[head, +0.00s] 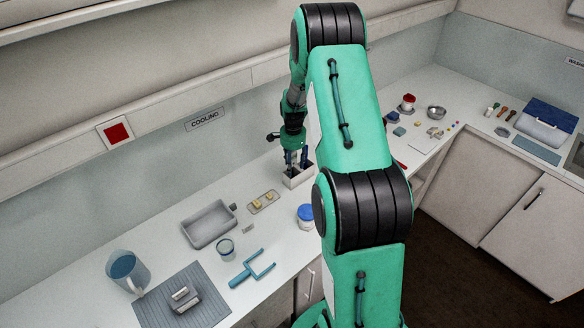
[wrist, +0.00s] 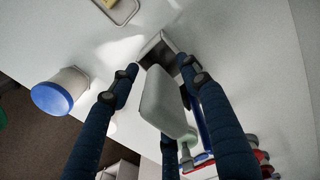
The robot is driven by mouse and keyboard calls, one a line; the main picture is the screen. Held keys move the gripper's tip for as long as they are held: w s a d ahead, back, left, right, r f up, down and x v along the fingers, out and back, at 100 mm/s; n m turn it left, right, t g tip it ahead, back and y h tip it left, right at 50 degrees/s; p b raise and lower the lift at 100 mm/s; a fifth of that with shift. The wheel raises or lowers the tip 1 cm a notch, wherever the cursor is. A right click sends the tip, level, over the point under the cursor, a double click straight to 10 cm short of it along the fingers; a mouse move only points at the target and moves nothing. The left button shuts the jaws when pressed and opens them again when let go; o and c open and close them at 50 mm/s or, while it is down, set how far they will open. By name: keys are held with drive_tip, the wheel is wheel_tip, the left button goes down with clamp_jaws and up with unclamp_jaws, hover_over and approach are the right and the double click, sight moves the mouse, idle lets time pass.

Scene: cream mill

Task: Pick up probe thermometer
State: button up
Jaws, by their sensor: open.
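My gripper (head: 296,158) points down over a small open holder (head: 297,180) on the counter under the "COOLING" sign. In the wrist view my gripper (wrist: 157,69) has its dark blue fingers spread. A pale grey-green, rounded paddle-like piece (wrist: 164,103) stands between them, above the grey metal holder (wrist: 158,48). This may be the probe thermometer; its lower part is hidden and I cannot tell for certain. I cannot see whether any finger touches it. A blue shaft (wrist: 195,112) shows beside it, behind the right finger.
A blue-lidded tub (head: 306,216) stands near the counter's front edge; it also shows in the wrist view (wrist: 55,96). A small tray with yellow pieces (head: 263,202), a grey tray (head: 209,224) and a jug (head: 125,270) lie to the left. Red items (wrist: 255,158) lie at lower right.

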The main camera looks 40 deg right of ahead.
sight(293, 153)
drive_tip(key=shift+c, duration=0.2)
clamp_jaws()
drive_tip(key=shift+r, duration=0.1)
drive_tip(key=shift+r, duration=4.95)
